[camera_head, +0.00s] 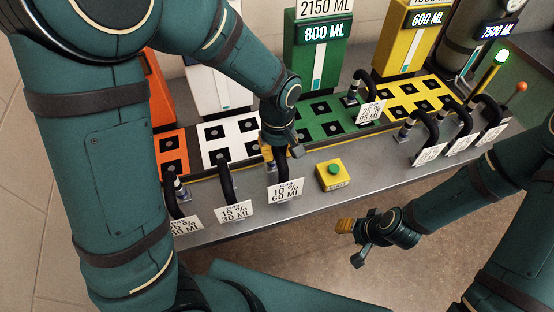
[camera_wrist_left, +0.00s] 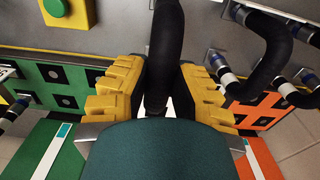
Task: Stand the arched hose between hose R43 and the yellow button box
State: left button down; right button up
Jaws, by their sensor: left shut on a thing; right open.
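My left gripper (camera_head: 281,149) is shut on a black arched hose (camera_head: 283,168); in the left wrist view the hose (camera_wrist_left: 167,45) runs between the yellow finger pads. Its white tag reads 10 %, 60 ML. The hose is upright at the bench's front, between a hose tagged 15 %, 30 ML (camera_head: 226,180) and the yellow button box (camera_head: 322,182) with a green button. I cannot tell whether its lower end touches the bench. The small codes on the tags are too blurred to pick out R43. My right gripper (camera_head: 357,240) is open and empty, in front of the bench.
Another arched hose (camera_head: 172,192) stands at the far left. Several hoses stand at the right, and one (camera_head: 364,84) stands on the green plate (camera_head: 331,127). White and yellow hole plates flank it. Bare grey bench (camera_head: 375,170) lies right of the button box.

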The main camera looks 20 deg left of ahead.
pick_arm(q)
notch_tip(320, 180, down, 4)
jog(key=shift+r, duration=0.25)
jog(key=shift+f+b, duration=0.15)
jog(key=shift+b, duration=0.15)
jog(key=c, duration=0.9)
grip_release()
jog(key=shift+r, duration=0.25)
notch_tip(320, 180, up, 12)
jog(key=shift+f+p, duration=0.1)
jog(key=shift+p, duration=0.55)
